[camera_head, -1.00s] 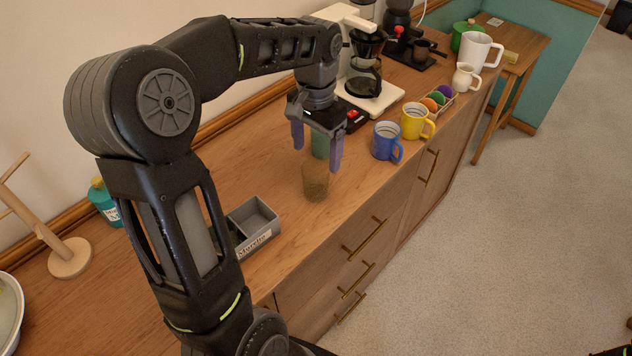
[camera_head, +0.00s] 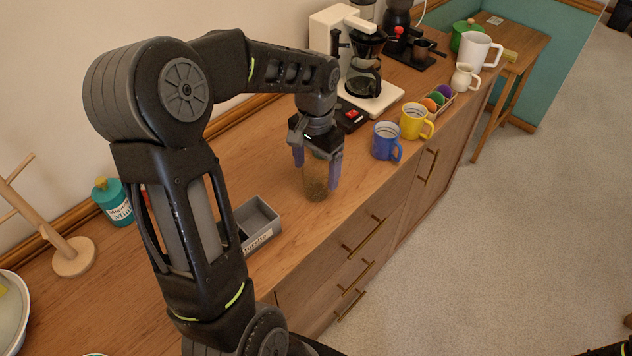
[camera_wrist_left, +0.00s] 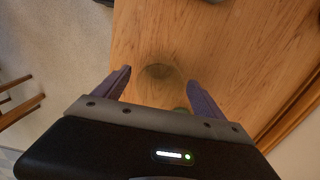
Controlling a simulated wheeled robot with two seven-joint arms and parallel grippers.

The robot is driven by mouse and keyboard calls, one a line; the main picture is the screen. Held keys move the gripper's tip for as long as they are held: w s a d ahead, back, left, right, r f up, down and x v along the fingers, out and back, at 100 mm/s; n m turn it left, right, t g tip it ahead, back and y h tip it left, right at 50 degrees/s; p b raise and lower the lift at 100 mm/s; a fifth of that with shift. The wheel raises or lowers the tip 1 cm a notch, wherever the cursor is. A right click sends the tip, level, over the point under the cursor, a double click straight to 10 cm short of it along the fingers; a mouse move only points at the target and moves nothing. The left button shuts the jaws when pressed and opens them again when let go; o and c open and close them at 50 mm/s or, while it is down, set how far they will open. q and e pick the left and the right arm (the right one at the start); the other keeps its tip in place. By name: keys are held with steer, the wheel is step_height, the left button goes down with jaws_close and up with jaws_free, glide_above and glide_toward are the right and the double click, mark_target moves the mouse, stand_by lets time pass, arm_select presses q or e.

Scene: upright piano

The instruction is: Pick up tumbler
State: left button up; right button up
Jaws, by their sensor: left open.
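The tumbler (camera_head: 316,188) is a clear, brownish see-through glass standing upright on the wooden counter, near its front edge. My left gripper (camera_head: 317,171) is open and points down over it, with its purple fingers on either side of the glass's upper part. In the left wrist view the tumbler's faint round rim (camera_wrist_left: 160,72) shows between and just beyond the fingertips of the open gripper (camera_wrist_left: 158,79). I cannot tell whether a finger touches the glass.
A blue mug (camera_head: 386,142) and a yellow mug (camera_head: 416,121) stand to the right of the tumbler. A grey divided box (camera_head: 259,221) is to its left. A coffee maker (camera_head: 366,85) stands behind. The counter (camera_head: 285,190) just around the tumbler is clear.

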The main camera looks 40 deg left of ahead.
stand_by(0.3)
arm_select(q)
jaws_close()
stand_by(0.7)
